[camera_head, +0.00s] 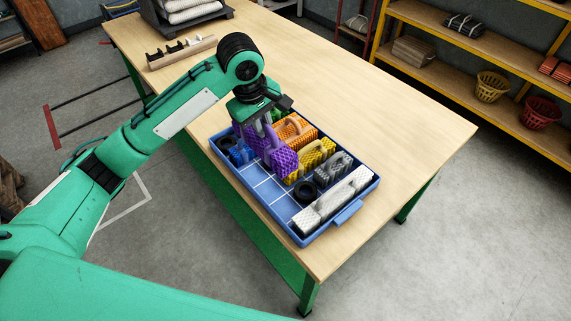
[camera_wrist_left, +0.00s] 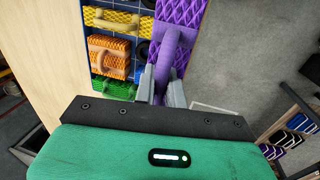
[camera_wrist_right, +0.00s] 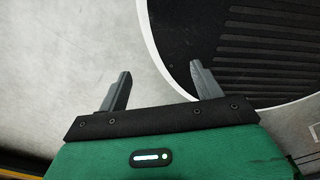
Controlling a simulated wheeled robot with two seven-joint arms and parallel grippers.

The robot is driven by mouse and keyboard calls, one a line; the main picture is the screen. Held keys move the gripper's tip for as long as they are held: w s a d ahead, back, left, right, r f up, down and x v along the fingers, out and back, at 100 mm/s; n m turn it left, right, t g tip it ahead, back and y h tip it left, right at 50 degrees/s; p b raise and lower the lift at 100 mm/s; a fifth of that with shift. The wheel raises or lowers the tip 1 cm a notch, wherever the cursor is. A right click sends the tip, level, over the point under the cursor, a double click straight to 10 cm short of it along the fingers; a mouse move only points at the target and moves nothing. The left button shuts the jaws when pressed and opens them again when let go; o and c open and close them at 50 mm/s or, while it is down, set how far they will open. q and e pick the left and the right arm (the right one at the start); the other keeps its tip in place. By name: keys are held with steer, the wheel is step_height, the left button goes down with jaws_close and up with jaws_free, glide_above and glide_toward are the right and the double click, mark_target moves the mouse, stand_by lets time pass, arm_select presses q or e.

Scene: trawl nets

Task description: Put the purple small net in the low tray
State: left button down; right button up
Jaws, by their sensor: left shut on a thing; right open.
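The purple small net (camera_head: 280,158) is a mesh block with a handle. My left gripper (camera_head: 260,122) is shut on its handle, above the blue tray on the table; the left wrist view shows the net (camera_wrist_left: 182,12) and the gripper (camera_wrist_left: 163,82). I cannot tell whether the net touches the tray. The low-walled blue tray (camera_head: 262,205) has white grid lines and holds orange (camera_head: 297,128), yellow (camera_head: 312,158), grey (camera_head: 333,167) and white (camera_head: 330,203) nets. My right gripper (camera_wrist_right: 160,76) is open and empty over the floor, in the right wrist view.
Black rings (camera_head: 305,191) lie in the blue tray. A wooden rack (camera_head: 180,52) and a dark stand (camera_head: 190,18) with white rolls are at the table's far end. The table right of the tray is clear. Yellow shelves (camera_head: 450,55) with baskets stand at right.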

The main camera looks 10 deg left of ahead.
mark_target(256, 146)
arm_select(q)
step_height(256, 146, down, 19)
steer(key=p, duration=0.2)
steer(key=shift+d+f+p, duration=0.15)
steer(key=shift+f+p, duration=0.05)
steer(key=shift+p, duration=0.15)
steer(key=shift+w+f, duration=0.1)
steer(key=shift+f, duration=0.05)
steer(key=c, duration=1.5)
jaws_free()
steer(key=shift+f, duration=0.1)
arm_select(e)
steer(key=d+r, duration=0.1)
steer(key=r, duration=0.1)
steer(key=shift+w+d+r, duration=0.1)
steer(key=shift+d+r, duration=0.25)
arm_select(q)
steer(key=shift+o, duration=0.2)
steer(key=r, duration=0.4)
steer(key=s+a+r+b, duration=0.1)
steer(key=r, duration=0.3)
steer(key=s+r, duration=0.1)
steer(key=r, duration=0.3)
steer(key=shift+a+b, duration=0.2)
steer(key=shift+b, duration=0.1)
arm_select(e)
steer(key=shift+a+f, duration=0.35)
steer(key=shift+f, duration=0.45)
steer(key=shift+d, duration=0.2)
